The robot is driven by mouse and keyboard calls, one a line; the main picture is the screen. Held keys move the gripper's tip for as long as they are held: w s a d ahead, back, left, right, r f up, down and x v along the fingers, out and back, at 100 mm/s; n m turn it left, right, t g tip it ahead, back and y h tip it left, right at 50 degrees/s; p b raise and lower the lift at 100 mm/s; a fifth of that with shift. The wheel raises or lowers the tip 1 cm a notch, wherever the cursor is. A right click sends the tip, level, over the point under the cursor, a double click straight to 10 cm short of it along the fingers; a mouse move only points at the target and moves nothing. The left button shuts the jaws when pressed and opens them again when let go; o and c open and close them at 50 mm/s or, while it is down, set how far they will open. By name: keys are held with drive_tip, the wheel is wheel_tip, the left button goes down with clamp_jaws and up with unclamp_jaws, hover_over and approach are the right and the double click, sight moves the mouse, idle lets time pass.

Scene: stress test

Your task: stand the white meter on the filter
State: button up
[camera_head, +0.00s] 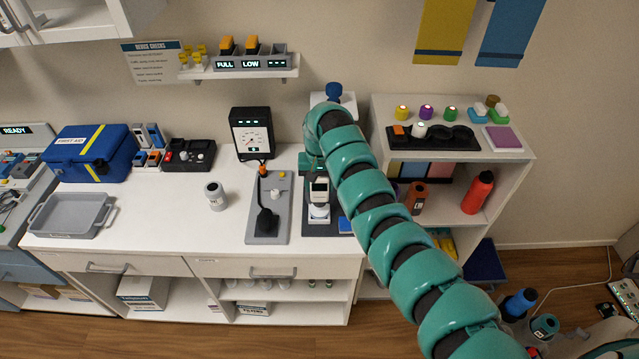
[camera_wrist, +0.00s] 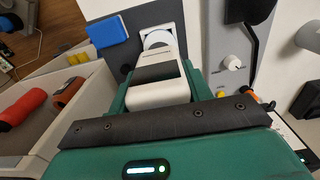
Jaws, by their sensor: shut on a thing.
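The white meter (camera_head: 319,188), with a dark screen, is between the jaws of my gripper (camera_head: 317,178), above the counter. The meter (camera_wrist: 160,92) also shows in the wrist view, with my gripper (camera_wrist: 160,76) shut on its sides. The filter looks to be the round white piece (camera_head: 319,212) just below the meter, on a dark grey mat (camera_head: 318,230). In the wrist view the filter (camera_wrist: 156,38) shows as a white ring past the meter's far end, partly hidden by it. I cannot tell whether meter and filter touch.
A grey board (camera_head: 283,228) with a black paddle-shaped piece (camera_head: 267,221) lies left of the mat. A blue block (camera_head: 346,225) is close by on the right.

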drive_tip(key=shift+f+b, duration=0.65)
drive_tip(key=shift+f, duration=0.65)
drive_tip(key=o, duration=1.1)
drive_tip(key=shift+r, duration=0.1)
drive_tip(key=shift+w+r+b, duration=0.1)
drive_tip(key=shift+r+b, duration=0.2)
wheel_tip(320, 180, up, 17)
drive_tip(key=b, duration=0.4)
drive_tip(key=shift+f, duration=0.15)
